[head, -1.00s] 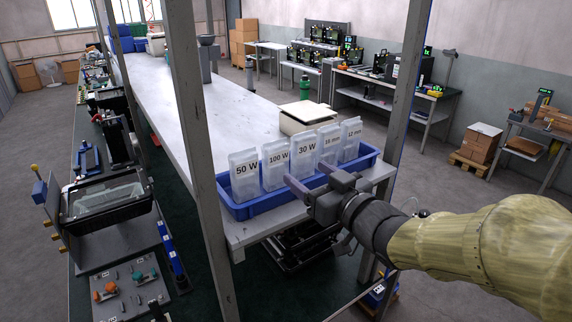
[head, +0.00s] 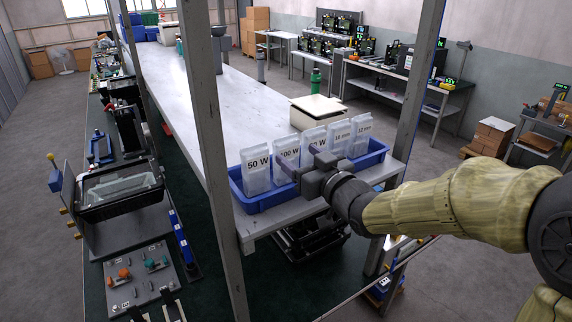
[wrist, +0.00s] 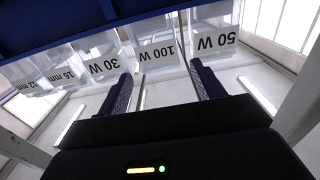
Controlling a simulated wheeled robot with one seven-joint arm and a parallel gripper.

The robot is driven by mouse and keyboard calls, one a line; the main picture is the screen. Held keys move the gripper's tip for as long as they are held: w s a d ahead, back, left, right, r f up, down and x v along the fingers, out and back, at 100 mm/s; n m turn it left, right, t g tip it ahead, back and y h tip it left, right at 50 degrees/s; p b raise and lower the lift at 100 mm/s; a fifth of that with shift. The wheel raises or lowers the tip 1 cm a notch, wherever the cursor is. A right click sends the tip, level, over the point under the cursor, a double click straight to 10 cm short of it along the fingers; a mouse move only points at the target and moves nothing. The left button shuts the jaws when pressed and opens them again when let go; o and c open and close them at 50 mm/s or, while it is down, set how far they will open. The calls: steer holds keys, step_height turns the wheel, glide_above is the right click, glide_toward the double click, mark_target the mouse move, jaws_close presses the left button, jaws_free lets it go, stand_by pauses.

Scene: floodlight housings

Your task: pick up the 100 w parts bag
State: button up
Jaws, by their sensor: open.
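The 100 W parts bag (head: 287,155) stands upright in the blue bin (head: 262,202), second from the left, between the 50 W bag (head: 256,172) and the 30 W bag (head: 314,138). My gripper (head: 298,172) is open at the front of the bin and hides the lower part of the 100 W bag in the head view. In the wrist view the scene is upside down. There the 100 W bag (wrist: 157,52) lies between and beyond the two open fingers (wrist: 160,88). The 50 W bag (wrist: 212,42) is near the right finger.
A 16 mm bag (head: 340,136) and a 12 mm bag (head: 361,133) stand at the bin's right end. A pale box (head: 318,112) sits behind the bin. Grey shelf posts (head: 205,120) rise on both sides. The bench top behind is largely clear.

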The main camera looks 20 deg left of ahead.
steer(key=p+x, duration=0.1)
steer(key=x, duration=0.2)
steer(key=shift+w+r+p, duration=0.1)
steer(key=shift+w+p, duration=0.15)
steer(key=shift+p, duration=0.15)
steer(key=shift+w+a+f, duration=0.2)
steer(key=shift+w+a, duration=0.2)
steer(key=shift+a, duration=0.05)
steer(key=shift+s, duration=0.1)
steer(key=shift+c, duration=1.1)
steer(key=shift+r, duration=0.1)
steer(key=c, duration=0.8)
step_height(320, 180, up, 10)
steer(key=b, duration=0.1)
glide_above(289, 147)
steer(key=shift+s+d, duration=0.2)
steer(key=shift+d, duration=0.15)
steer(key=shift+c, duration=0.2)
